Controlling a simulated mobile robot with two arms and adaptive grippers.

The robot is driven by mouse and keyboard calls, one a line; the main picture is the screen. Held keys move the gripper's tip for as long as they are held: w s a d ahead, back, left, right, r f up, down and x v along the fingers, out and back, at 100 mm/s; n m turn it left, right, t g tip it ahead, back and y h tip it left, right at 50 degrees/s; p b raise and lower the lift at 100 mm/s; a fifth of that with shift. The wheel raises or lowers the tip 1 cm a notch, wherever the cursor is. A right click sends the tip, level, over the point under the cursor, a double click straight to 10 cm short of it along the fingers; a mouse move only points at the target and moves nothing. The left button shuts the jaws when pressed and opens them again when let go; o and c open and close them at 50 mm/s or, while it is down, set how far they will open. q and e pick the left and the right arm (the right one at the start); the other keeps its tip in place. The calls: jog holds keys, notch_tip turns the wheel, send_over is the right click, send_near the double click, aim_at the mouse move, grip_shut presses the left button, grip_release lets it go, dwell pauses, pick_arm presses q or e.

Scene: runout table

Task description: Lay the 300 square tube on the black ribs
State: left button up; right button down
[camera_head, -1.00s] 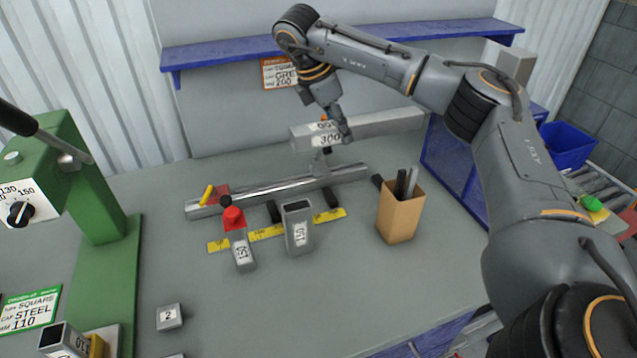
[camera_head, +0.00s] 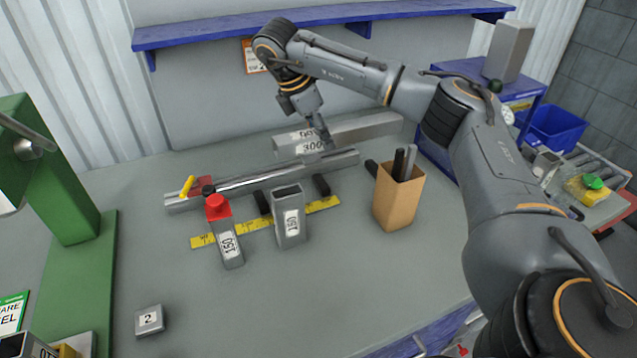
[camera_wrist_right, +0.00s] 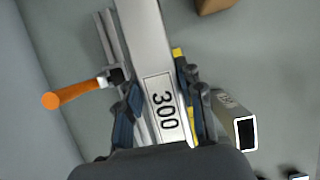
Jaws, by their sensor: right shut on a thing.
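The 300 square tube (camera_head: 372,128) is a long grey bar with a white "300" label. My right gripper (camera_head: 314,132) is shut on it near its labelled end. In the head view the tube appears just behind and above the steel rail, and I cannot tell whether it touches anything. The wrist view shows the tube (camera_wrist_right: 143,35) between the blue-grey finger pads of the right gripper (camera_wrist_right: 160,112). Short black ribs lie in front of the rail, one left (camera_head: 262,202), one middle (camera_head: 321,185) and one right (camera_head: 371,168). My left gripper is not in view.
A steel rail (camera_head: 240,187) crosses the table. A brown box (camera_head: 397,205) holds dark bars. An orange-handled item (camera_wrist_right: 72,94) is beside the tube.

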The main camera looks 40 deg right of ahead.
jog(key=b, duration=0.2)
send_over(320, 182)
jog(key=s+a, duration=0.2)
jog(key=s, duration=0.2)
notch_tip(320, 182, down, 7)
jog(key=f, duration=0.3)
jog(key=f+p, duration=0.1)
jog(key=f, duration=0.1)
jog(key=shift+w+f, duration=0.25)
jog(key=shift+w, duration=0.1)
jog(key=shift+w+d+p, duration=0.2)
jog(key=shift+w+p, duration=0.15)
jog(key=shift+w, duration=0.65)
jog(key=shift+w+d+p, duration=0.2)
jog(key=shift+w+p, duration=0.1)
jog(key=shift+w, duration=0.65)
jog(key=shift+s+f, duration=0.1)
jog(key=shift+f, duration=0.5)
jog(key=c, duration=0.8)
grip_release()
jog(key=shift+c, duration=0.2)
